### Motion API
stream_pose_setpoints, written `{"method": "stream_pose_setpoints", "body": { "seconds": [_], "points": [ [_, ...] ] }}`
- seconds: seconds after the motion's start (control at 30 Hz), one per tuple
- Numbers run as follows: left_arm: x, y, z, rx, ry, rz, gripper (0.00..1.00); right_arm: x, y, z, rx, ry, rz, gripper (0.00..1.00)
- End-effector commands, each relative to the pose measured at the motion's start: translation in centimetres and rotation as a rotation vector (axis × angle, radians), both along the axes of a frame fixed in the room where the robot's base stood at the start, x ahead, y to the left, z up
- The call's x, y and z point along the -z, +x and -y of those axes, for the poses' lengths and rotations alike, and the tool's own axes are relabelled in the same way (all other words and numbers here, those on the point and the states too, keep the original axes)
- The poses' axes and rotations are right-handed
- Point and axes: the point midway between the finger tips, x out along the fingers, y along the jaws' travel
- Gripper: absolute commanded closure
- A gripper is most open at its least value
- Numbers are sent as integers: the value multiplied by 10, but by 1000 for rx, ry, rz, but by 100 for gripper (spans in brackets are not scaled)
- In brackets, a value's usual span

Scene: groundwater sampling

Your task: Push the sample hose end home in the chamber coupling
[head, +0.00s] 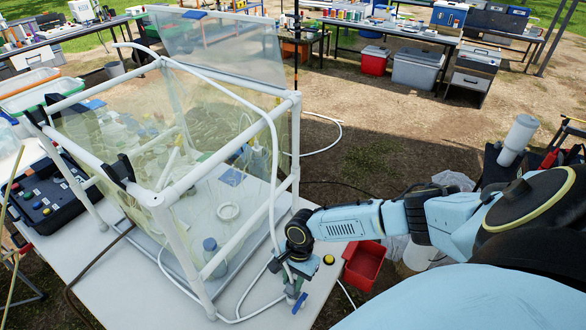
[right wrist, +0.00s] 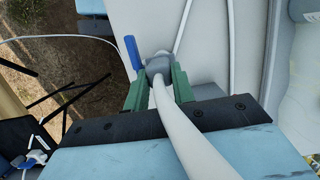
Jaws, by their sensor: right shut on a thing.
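The white sample hose (head: 274,165) runs over the clear chamber with its white tube frame (head: 180,190) and down to my right gripper (head: 291,277). In the right wrist view my right gripper (right wrist: 158,88) has its green fingers shut on the hose (right wrist: 185,135), near a grey fitting (right wrist: 157,66), apparently the coupling. A blue lever (right wrist: 132,52) sits beside the fitting; it also shows in the head view (head: 299,303). The hose meets the fitting between the fingertips. The fingers hide the joint, so I cannot tell how deep the hose end sits. My left gripper is not in view.
The chamber stands on a pale table (head: 110,279). Thin white tubing (head: 243,317) loops along its front. A yellow-and-black button (head: 328,260) is right of my gripper, with a red bin (head: 365,266) beyond. A black control box (head: 55,192) lies at left.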

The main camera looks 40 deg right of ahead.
Motion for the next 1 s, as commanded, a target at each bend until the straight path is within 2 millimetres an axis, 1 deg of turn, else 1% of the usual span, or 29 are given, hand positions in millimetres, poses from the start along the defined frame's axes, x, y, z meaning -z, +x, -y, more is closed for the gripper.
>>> {"method": "stream_pose_setpoints", "body": {
  "seconds": [0.37,0.4,0.5,0.6,0.87,0.97,1.0],
  "points": [
    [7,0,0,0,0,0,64,10,0,-1,0,1,1,93],
    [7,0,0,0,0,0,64,10,0,-1,0,1,1,74],
    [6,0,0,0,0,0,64,9,0,0,0,1,1,61],
    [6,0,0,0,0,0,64,9,0,0,0,0,1,50],
    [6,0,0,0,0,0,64,9,0,0,0,0,0,50],
    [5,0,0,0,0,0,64,3,1,2,0,-1,0,50],
    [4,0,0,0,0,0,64,-2,1,3,0,-1,0,50]
  ]
}}
